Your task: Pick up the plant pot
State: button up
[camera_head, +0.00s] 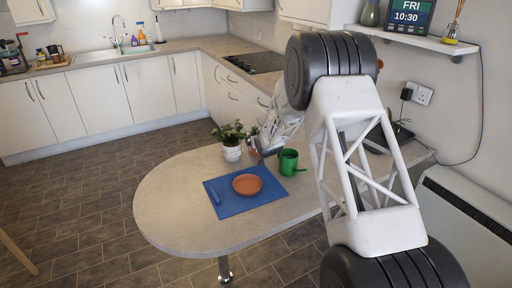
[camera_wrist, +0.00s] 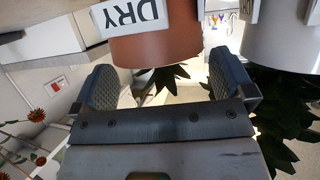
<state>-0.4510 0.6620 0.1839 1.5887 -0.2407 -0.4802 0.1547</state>
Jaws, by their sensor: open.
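A terracotta pot (camera_wrist: 155,49) with a white "DRY" label shows upside down in the wrist view, dark leaves beneath it in the picture. It lies just ahead of the gap between the fingers of my gripper (camera_wrist: 165,82), which is open and empty. A white pot (camera_wrist: 285,42) with dark leaves stands beside it at the right. In the head view, the white pot (camera_head: 232,154) stands on the table behind the blue mat, and my gripper (camera_head: 257,148) is just right of it. The terracotta pot is mostly hidden there by my gripper and leaves.
A terracotta saucer (camera_head: 247,184) sits on the blue mat (camera_head: 219,204) on the rounded grey table (camera_head: 160,208). A green watering can (camera_head: 289,163) stands close to my gripper on the right. The table's left end is clear. A shelf (camera_head: 415,40) is at the upper right.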

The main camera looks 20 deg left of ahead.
jog(key=shift+x, duration=1.5)
jog(key=shift+c, duration=0.5)
jog(key=c, duration=1)
jog(key=shift+r, duration=0.2)
jog(key=shift+r, duration=0.85)
jog(key=shift+s+r, duration=0.1)
jog(key=shift+r, duration=0.8)
jog(key=s+d, duration=0.3)
jog(key=s, duration=0.4)
jog(key=s+d+r, duration=0.1)
jog(key=s+d, duration=0.3)
jog(key=s, duration=0.3)
jog(key=shift+d+r, duration=0.1)
